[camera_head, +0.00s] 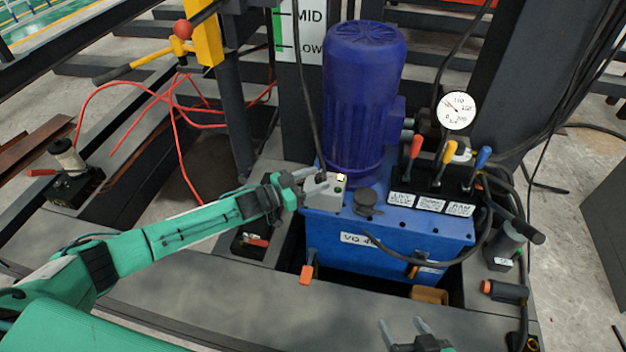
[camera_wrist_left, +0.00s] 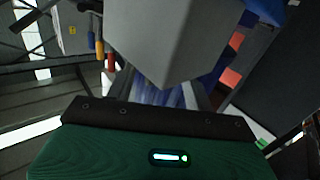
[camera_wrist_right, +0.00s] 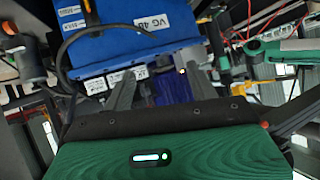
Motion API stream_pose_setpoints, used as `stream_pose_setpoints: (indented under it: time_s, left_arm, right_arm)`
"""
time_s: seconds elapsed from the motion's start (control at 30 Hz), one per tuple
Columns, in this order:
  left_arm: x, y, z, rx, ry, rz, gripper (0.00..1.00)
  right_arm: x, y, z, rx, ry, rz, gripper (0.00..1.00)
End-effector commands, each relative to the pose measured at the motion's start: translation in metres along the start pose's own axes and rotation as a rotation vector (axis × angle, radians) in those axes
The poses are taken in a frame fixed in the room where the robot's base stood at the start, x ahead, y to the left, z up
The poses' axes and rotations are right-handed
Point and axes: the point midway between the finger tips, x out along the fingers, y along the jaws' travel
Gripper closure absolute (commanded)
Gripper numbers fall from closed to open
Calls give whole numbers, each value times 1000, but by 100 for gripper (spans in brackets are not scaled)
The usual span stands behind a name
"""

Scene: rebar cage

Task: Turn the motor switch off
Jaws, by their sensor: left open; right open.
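The grey switch box (camera_head: 325,192) sits on the left top of the blue hydraulic unit (camera_head: 385,232), in front of the blue motor (camera_head: 362,100). It carries a dark knob (camera_head: 321,177) and a small yellow-lit element (camera_head: 341,178). My left gripper (camera_head: 302,186) is open at the left side of the box; contact cannot be told. In the left wrist view a large grey box face (camera_wrist_left: 170,40) fills the top middle, in front of the fingers, and the knob cannot be made out. My right gripper (camera_head: 405,328) is open and empty, low in front of the unit.
Red, yellow and blue levers (camera_head: 450,152) and a round gauge (camera_head: 458,111) stand right of the motor. A black cap (camera_head: 367,198) is beside the switch box. Red cables (camera_head: 180,150) hang behind my left arm. A black hose loops across the unit's front.

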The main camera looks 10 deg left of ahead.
Motion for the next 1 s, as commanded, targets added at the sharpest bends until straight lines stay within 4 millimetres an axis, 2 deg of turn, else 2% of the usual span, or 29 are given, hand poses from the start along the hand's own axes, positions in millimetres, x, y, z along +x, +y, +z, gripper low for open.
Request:
stream_pose_setpoints:
  time_s: [0.03, 0.2, 0.27, 0.53, 0.67, 0.87, 1.0]
  left_arm:
    - [0, 0, 0, 0, 0, 0, 47]
    - [0, 0, 0, 0, 0, 0, 80]
    - [0, 0, 0, 0, 0, 0, 91]
    - [0, 1, -1, -3, 1, -15, 90]
    - [-1, 2, -1, -5, 4, -46, 90]
    - [0, 6, -2, -9, 10, -134, 90]
    - [0, 7, -2, -12, 16, -218, 90]
  right_arm:
    - [0, 0, 0, 0, 0, 0, 42]
    - [0, 0, 0, 0, 0, 0, 42]
    - [0, 0, 0, 0, 0, 0, 42]
    - [-2, 1, 1, -1, -24, 3, 42]
    - [-7, 10, 1, -4, -80, 26, 42]
    - [-23, 27, 5, -5, -228, 75, 42]
    - [-42, 43, 9, 1, -365, 122, 42]
